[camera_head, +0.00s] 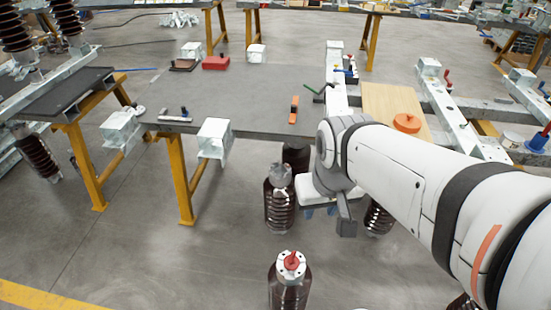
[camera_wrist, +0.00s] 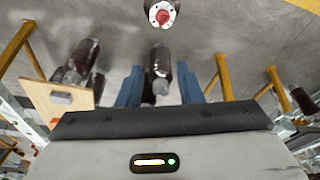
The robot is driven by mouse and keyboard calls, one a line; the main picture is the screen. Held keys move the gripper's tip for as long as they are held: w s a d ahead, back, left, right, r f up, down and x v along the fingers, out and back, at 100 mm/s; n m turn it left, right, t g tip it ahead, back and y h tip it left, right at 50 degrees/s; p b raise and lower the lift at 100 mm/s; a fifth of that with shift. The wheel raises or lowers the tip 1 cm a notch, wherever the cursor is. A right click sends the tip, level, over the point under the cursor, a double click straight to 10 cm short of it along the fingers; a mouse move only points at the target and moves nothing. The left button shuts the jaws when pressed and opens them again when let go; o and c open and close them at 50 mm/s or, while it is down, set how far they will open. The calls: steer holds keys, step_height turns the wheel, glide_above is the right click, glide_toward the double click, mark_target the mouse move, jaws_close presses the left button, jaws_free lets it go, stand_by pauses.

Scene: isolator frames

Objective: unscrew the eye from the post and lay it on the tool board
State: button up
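The eye (camera_head: 292,260) appears as a small red piece on the pale, holed top of a dark brown post (camera_head: 290,291) at the bottom centre of the head view. The red piece also shows at the top of the wrist view (camera_wrist: 164,16). A light wooden board (camera_head: 381,99), which looks like the tool board, lies behind my arm. My gripper (camera_head: 320,211) is above the floor, behind and right of the red-topped post. In the wrist view, its blue fingers (camera_wrist: 161,88) are apart, with nothing seen held. A dark post shows between them, seemingly beyond.
An orange round piece (camera_head: 406,122) sits on the wooden board. Other dark ribbed posts (camera_head: 281,208) stand close to my gripper. A grey table (camera_head: 240,100) on yellow legs carries small tools and blocks. Open floor lies left of the red-topped post.

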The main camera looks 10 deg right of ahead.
steer(key=shift+s+r, duration=0.1)
steer(key=shift+a, duration=0.1)
steer(key=m+g+b, duration=0.3)
steer(key=m+b, duration=0.5)
steer(key=b, duration=1.1)
glide_above(292, 254)
step_height(292, 254, down, 36)
steer(key=shift+r, duration=0.15)
steer(key=shift+f, duration=0.6)
step_height(292, 254, down, 10)
steer(key=b, duration=0.7)
steer(key=shift+r+b, duration=0.1)
steer(key=shift+b, duration=0.3)
steer(key=shift+r, duration=0.1)
steer(key=shift+c, duration=0.3)
jaws_close()
